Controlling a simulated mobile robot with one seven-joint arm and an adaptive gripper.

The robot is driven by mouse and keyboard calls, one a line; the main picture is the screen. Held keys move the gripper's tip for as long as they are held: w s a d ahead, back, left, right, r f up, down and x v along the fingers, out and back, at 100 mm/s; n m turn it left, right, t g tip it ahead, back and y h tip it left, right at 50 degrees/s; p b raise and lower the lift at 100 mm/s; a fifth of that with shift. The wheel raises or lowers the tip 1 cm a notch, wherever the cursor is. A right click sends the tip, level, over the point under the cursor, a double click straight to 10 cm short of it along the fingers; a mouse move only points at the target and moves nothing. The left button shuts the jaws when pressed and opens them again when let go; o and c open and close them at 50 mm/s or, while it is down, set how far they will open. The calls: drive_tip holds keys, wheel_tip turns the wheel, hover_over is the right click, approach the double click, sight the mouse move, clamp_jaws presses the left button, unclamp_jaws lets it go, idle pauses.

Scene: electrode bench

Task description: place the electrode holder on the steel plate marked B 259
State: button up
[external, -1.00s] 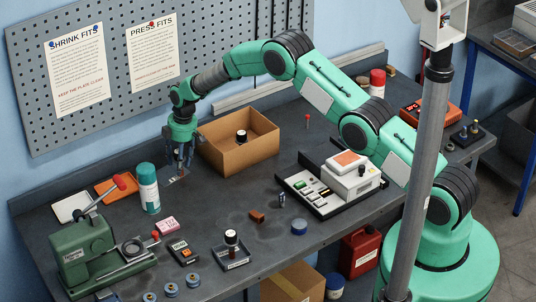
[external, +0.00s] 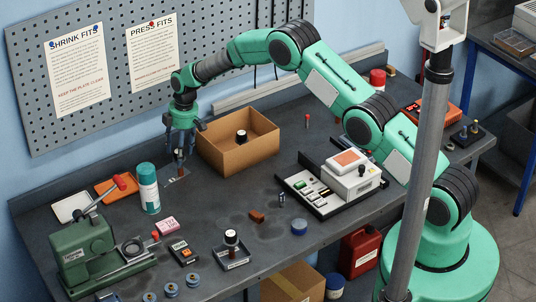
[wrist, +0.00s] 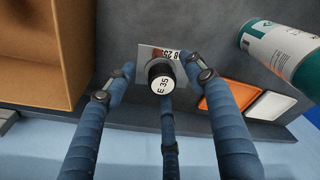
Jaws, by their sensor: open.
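The electrode holder (wrist: 163,78), with a black rim and a white cap reading "E 35", stands upright on a small steel plate (wrist: 146,55) in the wrist view. The visible lettering on the plate reads like "B 25", the rest partly hidden. In the external view the holder (external: 180,158) stands below my gripper (external: 184,133). My gripper's fingers are spread above and around the holder, apart from it. The fingers hold nothing.
A cardboard box (external: 225,162) with a similar holder inside stands close on the right. A teal-and-white bottle (external: 149,190) stands on the left, near an orange tray (external: 112,188). The pegboard (external: 200,45) rises behind.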

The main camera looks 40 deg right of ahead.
drive_tip(key=shift+s+d+r+b, duration=0.1)
drive_tip(key=shift+d+r, duration=0.05)
drive_tip(key=shift+r, duration=1.05)
drive_tip(key=shift+s+d+r+b, duration=0.1)
drive_tip(key=shift+d+r+b, duration=0.05)
drive_tip(key=shift+r, duration=1.05)
drive_tip(key=shift+s+d+r+b, duration=0.1)
drive_tip(key=shift+d+r, duration=0.05)
drive_tip(key=shift+r, duration=1.05)
